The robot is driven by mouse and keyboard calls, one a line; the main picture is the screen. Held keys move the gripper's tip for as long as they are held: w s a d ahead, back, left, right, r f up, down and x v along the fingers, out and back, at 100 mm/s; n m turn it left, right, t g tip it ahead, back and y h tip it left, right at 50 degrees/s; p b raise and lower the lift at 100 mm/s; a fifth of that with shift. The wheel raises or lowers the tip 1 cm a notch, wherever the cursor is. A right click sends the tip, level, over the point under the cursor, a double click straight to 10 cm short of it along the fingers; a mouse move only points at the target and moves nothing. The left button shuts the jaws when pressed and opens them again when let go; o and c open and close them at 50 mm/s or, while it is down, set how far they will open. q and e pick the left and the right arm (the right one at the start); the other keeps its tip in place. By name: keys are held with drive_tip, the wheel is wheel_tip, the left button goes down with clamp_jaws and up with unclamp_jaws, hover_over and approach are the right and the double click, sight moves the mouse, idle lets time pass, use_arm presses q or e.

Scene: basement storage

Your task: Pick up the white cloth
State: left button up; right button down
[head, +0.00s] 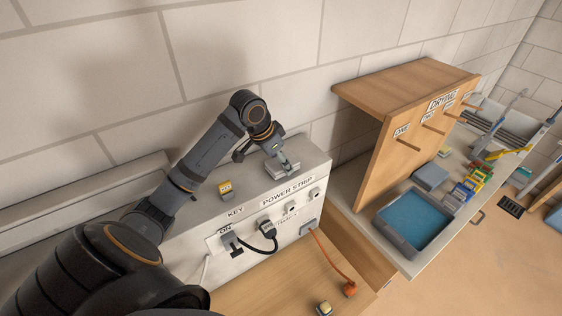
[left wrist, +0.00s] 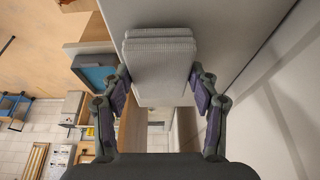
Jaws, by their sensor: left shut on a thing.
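The white cloth (left wrist: 160,70) is a folded, ribbed, pale stack between the fingers in the left wrist view. In the head view the cloth (head: 280,171) shows as a small pale slab at the top of the white power strip box, partly covered by the gripper. My left gripper (head: 284,163) points down at it from above. In the left wrist view the fingers of my left gripper (left wrist: 160,92) stand on both sides of the cloth and are shut on it. I cannot tell whether the cloth is clear of the box top. My right gripper is not in view.
The white box (head: 300,158) carries a power strip with plugs and a small yellow item (head: 225,189) on top. To the right stand a wooden drying board (head: 390,165) with pegs and a blue basin (head: 414,220). A block wall rises behind.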

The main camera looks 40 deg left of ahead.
use_arm(q)
wheel_tip(320, 180, up, 2)
drive_tip(key=shift+r+p, duration=0.25)
drive_tip(key=shift+p, duration=0.15)
drive_tip(key=s+r+b, duration=1)
drive_tip(key=s+b, duration=0.4)
drive_tip(key=o, duration=0.4)
drive_tip(key=shift+c, duration=0.2)
drive_tip(key=c, duration=0.3)
drive_tip(key=shift+c, duration=0.2)
